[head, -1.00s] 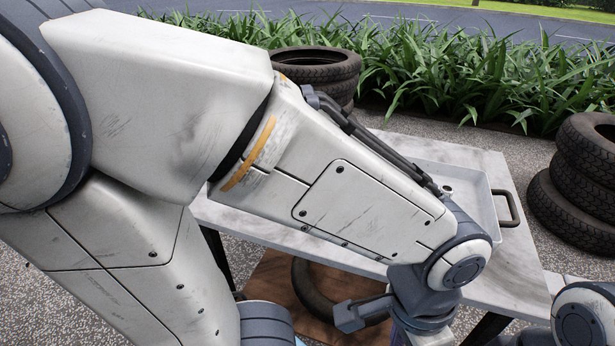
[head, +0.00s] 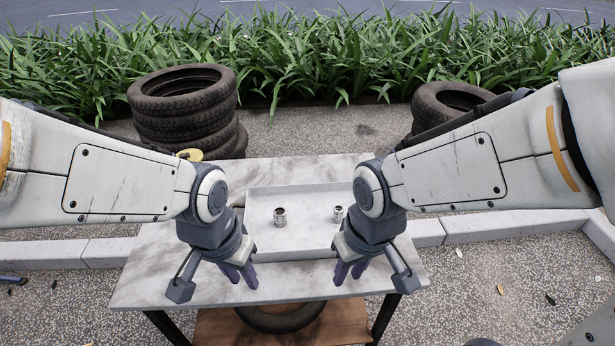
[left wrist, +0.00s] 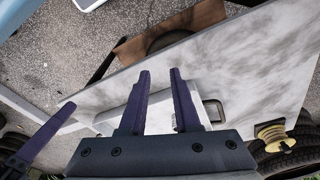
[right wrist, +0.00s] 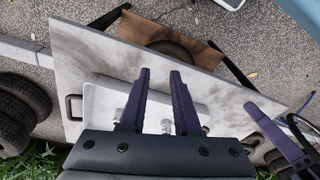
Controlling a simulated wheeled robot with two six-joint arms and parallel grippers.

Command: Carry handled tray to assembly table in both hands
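The grey handled tray (head: 290,247) lies on a pale, stained table (head: 150,285) in front of me. Two small metal fittings, a left one (head: 280,217) and a right one (head: 338,213), stand in it. Its dark handles are hidden in the head view; one handle shows in the left wrist view (left wrist: 214,110) and the other in the right wrist view (right wrist: 70,107). My left gripper (head: 240,274) is open and empty near the tray's front left corner. My right gripper (head: 348,271) is open and empty near its front right corner. Neither touches a handle.
A tyre stack (head: 185,110) stands behind the table at left, another (head: 445,100) at right. A yellow object (head: 190,154) is at the table's back left. A tyre (head: 280,317) lies underneath. A low kerb (head: 480,225) and plants (head: 300,60) lie beyond.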

